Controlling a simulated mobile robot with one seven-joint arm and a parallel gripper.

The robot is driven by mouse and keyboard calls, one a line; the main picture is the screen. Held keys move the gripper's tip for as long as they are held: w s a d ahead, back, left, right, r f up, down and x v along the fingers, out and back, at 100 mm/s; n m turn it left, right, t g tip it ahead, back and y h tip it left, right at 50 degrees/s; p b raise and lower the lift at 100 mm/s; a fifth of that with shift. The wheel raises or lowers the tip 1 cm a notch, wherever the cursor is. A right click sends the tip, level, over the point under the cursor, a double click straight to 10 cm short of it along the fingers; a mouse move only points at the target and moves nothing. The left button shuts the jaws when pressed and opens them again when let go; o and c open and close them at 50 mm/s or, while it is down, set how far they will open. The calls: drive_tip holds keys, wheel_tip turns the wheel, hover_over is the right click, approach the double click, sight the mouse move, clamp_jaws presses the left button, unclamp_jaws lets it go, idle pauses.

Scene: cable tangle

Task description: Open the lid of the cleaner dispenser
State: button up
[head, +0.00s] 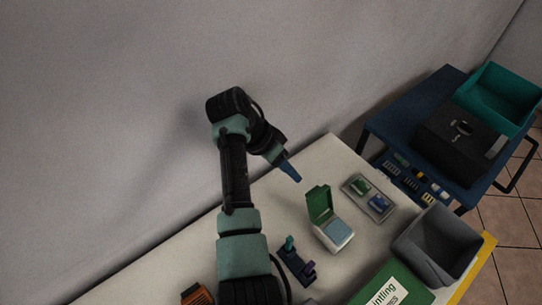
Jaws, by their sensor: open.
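The cleaner dispenser (331,236) is a small pale box on the white table, in the middle of the head view. Its green lid (319,203) stands up at the back edge, open. A light blue pad or surface shows inside. My gripper (296,178) is above the table, up and to the left of the lid and apart from it. It points down to the right and is open, and I see nothing in it.
A grey tray (383,210) with a green and a blue item lies right of the dispenser. A dark holder (293,266) with teal and purple parts lies to the lower left. A grey bin (428,238) and a green labelled box (372,290) stand at the front right. A blue cart (403,128) stands behind.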

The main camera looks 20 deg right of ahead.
drive_tip(key=w+a+r+b, duration=0.1)
drive_tip(key=w+a+r, duration=0.1)
drive_tip(key=w+a, duration=0.1)
drive_tip(key=shift+r, duration=0.15)
idle(0.4)
drive_tip(key=shift+r, duration=0.1)
idle(0.4)
wheel_tip(320, 180, up, 10)
idle(0.4)
idle(0.4)
